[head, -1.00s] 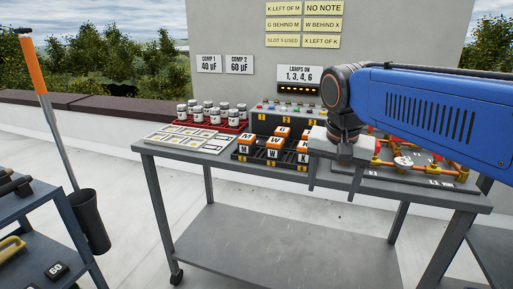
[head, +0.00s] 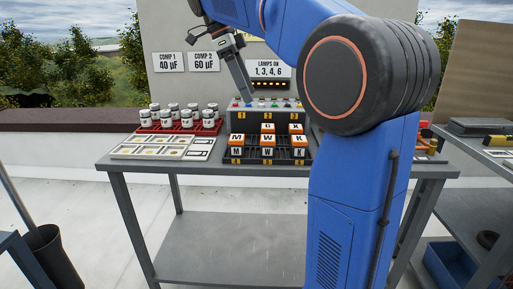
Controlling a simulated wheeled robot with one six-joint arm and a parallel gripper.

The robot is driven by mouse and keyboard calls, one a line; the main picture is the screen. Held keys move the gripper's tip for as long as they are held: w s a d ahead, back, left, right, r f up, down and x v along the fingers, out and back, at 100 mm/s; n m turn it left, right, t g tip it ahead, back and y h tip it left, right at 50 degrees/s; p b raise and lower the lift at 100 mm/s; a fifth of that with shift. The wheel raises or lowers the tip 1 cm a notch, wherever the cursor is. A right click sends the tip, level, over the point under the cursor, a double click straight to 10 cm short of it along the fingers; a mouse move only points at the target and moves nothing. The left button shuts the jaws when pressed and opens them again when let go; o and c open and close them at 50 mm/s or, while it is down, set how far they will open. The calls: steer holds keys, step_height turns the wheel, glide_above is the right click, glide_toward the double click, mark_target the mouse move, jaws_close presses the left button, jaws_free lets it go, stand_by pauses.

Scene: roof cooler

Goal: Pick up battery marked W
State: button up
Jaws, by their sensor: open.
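The battery marked W (head: 268,152) stands upright in the middle of the front row of a black tray (head: 226,160) on the grey table. It has an orange top and a pale front, both lettered W. The battery marked M (head: 236,152) is at its left, and one that looks marked K (head: 299,152) at its right. Two more orange-topped batteries show behind, one behind W and one (head: 296,128) at the right. My gripper (head: 248,100) points down above and behind the tray, in front of the panel, apart from the batteries. It is open and empty, seen nearly side-on.
A control box (head: 262,118) with coloured buttons stands right behind the tray. White jars in a red rack (head: 165,129) and a pale card board (head: 150,152) are at left. My blue arm hides the table's right part. A second bench (head: 470,190) stands at right.

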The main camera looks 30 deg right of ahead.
mark_target(267, 137)
steer(key=x, duration=1.7)
steer(key=shift+f, duration=0.15)
steer(key=shift+c, duration=0.6)
